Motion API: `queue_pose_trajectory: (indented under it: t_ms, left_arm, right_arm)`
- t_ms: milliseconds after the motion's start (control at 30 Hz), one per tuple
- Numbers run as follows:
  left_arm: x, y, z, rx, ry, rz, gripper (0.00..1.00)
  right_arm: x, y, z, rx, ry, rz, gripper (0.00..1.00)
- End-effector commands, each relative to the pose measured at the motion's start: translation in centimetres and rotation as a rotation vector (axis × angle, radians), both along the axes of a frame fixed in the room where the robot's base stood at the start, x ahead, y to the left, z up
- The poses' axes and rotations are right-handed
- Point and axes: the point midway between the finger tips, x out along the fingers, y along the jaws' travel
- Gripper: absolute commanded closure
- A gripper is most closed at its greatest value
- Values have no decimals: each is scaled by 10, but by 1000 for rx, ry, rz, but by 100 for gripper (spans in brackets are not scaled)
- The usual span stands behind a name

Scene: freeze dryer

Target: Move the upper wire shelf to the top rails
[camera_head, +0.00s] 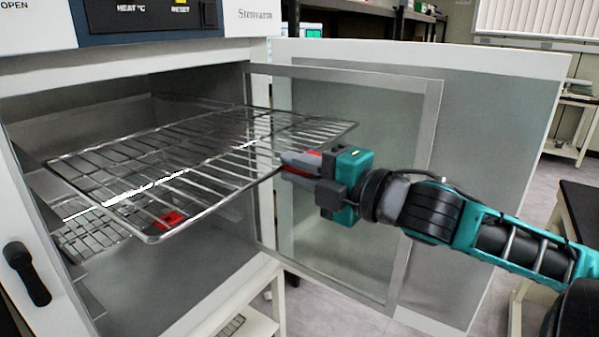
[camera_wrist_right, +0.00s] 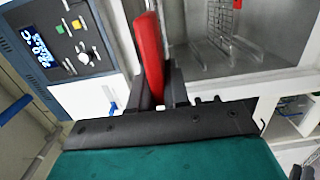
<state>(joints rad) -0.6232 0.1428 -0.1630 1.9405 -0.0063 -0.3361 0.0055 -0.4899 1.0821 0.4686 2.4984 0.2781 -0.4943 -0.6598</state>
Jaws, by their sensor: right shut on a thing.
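The upper wire shelf (camera_head: 185,160) is a silver wire grid, partly inside the open chamber with its front part sticking out past the opening. My right gripper (camera_head: 285,167) is shut on this shelf at its front edge, towards the right. The top rails are not clearly visible in the dark chamber. A small red patch (camera_head: 168,219) shows near the shelf's front-left corner. My left gripper is not in view.
A lower wire shelf (camera_head: 88,232) sits below inside the chamber. The glass inner door (camera_head: 345,170) and the white outer door (camera_head: 490,160) stand open at the right, close to my right arm. The control panel (camera_head: 150,18) is above the opening.

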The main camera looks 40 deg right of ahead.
Motion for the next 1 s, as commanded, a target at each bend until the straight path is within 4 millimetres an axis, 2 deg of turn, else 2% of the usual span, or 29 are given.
queue_pose_trajectory:
  t_ms: [367, 667, 1000]
  left_arm:
    - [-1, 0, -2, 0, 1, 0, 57]
    - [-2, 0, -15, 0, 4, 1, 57]
    - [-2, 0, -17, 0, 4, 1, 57]
  right_arm:
    - [2, 1, 2, -3, -9, 3, 100]
    - [23, 8, 2, -6, -13, 3, 100]
    - [48, 16, 4, -5, -13, 2, 100]
